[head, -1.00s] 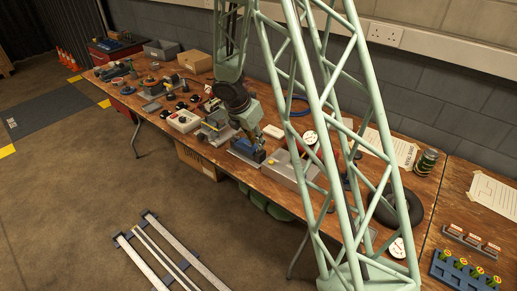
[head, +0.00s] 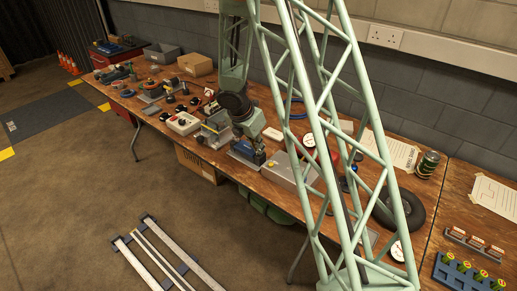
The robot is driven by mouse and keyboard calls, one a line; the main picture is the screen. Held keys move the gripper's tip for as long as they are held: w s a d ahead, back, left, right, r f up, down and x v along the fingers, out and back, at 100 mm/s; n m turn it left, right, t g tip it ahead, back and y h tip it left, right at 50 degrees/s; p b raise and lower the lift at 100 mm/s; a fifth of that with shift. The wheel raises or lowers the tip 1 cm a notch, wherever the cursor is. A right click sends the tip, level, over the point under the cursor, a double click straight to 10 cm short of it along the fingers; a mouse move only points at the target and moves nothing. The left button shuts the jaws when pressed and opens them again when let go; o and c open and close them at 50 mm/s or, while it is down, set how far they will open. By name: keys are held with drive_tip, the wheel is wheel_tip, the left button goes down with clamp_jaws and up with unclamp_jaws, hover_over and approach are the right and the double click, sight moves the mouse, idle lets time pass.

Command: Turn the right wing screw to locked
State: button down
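My gripper (head: 259,151) is at the lower end of my green-grey wrist, over the middle of the long wooden bench. It is small and partly merges with a blue and grey fixture (head: 246,157) below it. I cannot tell whether it touches the fixture or whether its fingers are open or shut. The right wing screw cannot be made out at this size, nor can its locked or unlocked position.
A grey box (head: 290,172) stands close to the right of the fixture. A black tyre (head: 412,211) and a can (head: 428,164) are farther right. The floor in front has white rails (head: 184,248).

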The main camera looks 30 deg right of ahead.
drive_tip(key=shift+m+g+p, duration=0.3)
drive_tip(key=shift+m+p, duration=0.2)
drive_tip(key=shift+p, duration=0.05)
drive_tip(key=m+g+p, duration=0.1)
drive_tip(key=m+p, duration=0.2)
drive_tip(key=shift+w+r, duration=0.15)
drive_tip(key=m+g+p, duration=0.1)
drive_tip(key=m, duration=0.1)
drive_tip(key=m+p, duration=0.2)
drive_tip(key=shift+w+m+g, duration=0.15)
drive_tip(key=shift+m+g, duration=0.25)
drive_tip(key=m+p, duration=0.1)
drive_tip(key=m, duration=0.1)
drive_tip(key=m+g+y+p, duration=0.1)
drive_tip(key=m, duration=0.1)
drive_tip(key=shift+m+g, duration=0.3)
drive_tip(key=m, duration=0.2)
drive_tip(key=m+g+y, duration=0.1)
drive_tip(key=m, duration=0.1)
drive_tip(key=shift+w+d+m+p, duration=0.1)
drive_tip(key=shift+d+m+p, duration=0.05)
drive_tip(key=shift+m+p, duration=0.2)
drive_tip(key=shift+y, duration=0.3)
drive_tip(key=c, duration=2.9)
unclamp_jaws()
